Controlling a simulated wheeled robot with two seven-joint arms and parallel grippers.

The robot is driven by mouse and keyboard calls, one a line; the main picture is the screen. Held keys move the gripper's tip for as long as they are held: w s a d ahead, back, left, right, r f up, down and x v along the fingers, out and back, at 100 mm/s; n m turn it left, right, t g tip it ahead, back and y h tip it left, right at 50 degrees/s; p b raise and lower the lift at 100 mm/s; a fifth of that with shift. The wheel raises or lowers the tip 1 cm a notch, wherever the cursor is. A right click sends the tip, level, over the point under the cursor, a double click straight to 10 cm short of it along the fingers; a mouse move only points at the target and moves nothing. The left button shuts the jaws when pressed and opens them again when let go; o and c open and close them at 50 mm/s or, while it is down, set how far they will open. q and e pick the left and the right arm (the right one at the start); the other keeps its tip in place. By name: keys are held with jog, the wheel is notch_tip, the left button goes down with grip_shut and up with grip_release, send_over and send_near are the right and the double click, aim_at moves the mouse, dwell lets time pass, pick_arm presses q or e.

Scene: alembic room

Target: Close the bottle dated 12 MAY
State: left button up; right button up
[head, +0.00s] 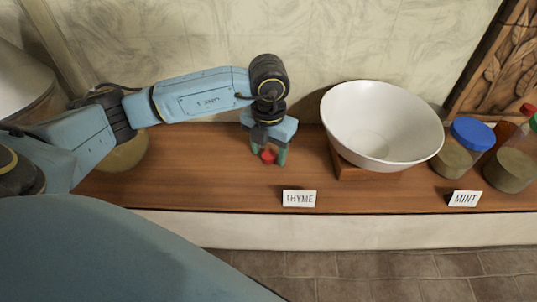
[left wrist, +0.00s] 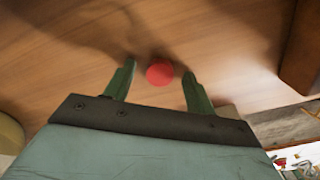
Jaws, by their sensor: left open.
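A small round red piece, like a bottle cap (head: 268,156), is on the wooden shelf behind the THYME card. My left gripper (head: 268,152) points down over it, fingers open, one on each side. In the left wrist view the red cap (left wrist: 159,73) lies between the open fingertips (left wrist: 157,77), with a gap on both sides. I can read no 12 MAY date. My right gripper is not in view.
A white bowl (head: 381,121) on a wooden block stands right of my left gripper. Cards THYME (head: 299,198) and MINT (head: 464,199) stand at the shelf's front edge. A round yellowish vessel (head: 125,151) is partly hidden behind my left arm. The shelf (head: 210,180) around the gripper is clear.

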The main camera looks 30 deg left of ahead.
aim_at(268, 155)
pick_arm(q)
jog(key=c, duration=1)
jog(key=shift+r, duration=0.1)
notch_tip(268, 155, up, 10)
jog(key=shift+f+b, duration=0.1)
jog(key=shift+b, duration=0.35)
